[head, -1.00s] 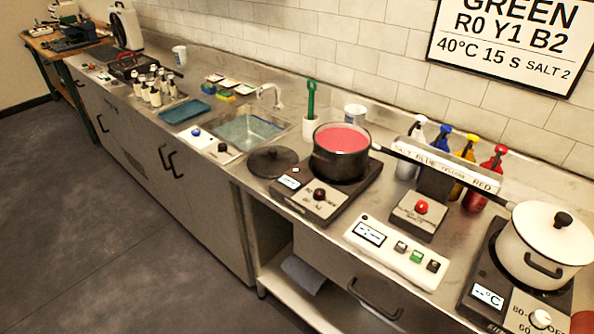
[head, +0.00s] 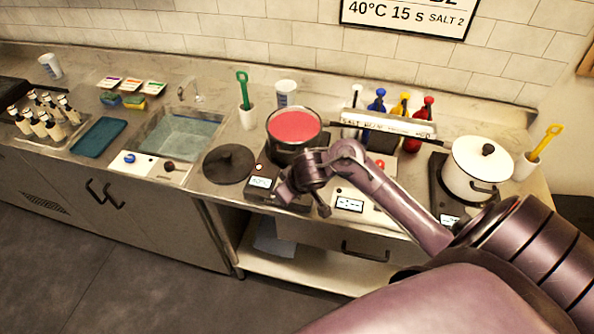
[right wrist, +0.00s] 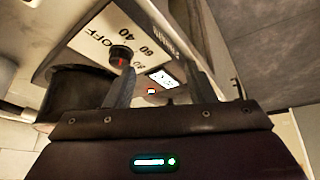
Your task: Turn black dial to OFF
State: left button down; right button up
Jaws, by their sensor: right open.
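The black dial (right wrist: 121,54) with a red mark is on the front panel of a hot plate (right wrist: 95,28). OFF, 40, 60 and 80 are printed around it; I cannot tell exactly where the mark points. My right gripper (right wrist: 160,72) is open and empty, with the dial near the tip of its left-hand finger in the right wrist view. I cannot tell whether they touch. In the head view my right gripper (head: 305,203) is over this hot plate's front and hides the dial. A lit display (head: 262,183) shows beside it. My left gripper is out of view.
A black pot of red liquid (head: 294,130) stands on this hot plate, close behind my gripper. A black lid (head: 229,164) lies to the left. A white control box (head: 352,204) and a white pot (head: 474,168) are to the right. Dye bottles stand behind.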

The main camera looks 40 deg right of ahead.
jog(key=w+d+r+m, duration=0.1)
jog(key=w+d+r, duration=0.15)
jog(key=d, duration=0.35)
jog(key=shift+g, duration=0.5)
jog(key=x, duration=0.7)
jog(key=shift+s+a+f+p, duration=0.1)
jog(key=shift+s+p, duration=0.2)
jog(key=shift+s, duration=0.05)
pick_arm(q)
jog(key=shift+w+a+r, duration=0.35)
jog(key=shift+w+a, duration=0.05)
pick_arm(e)
jog(key=c, duration=0.9)
jog(key=shift+c, duration=0.2)
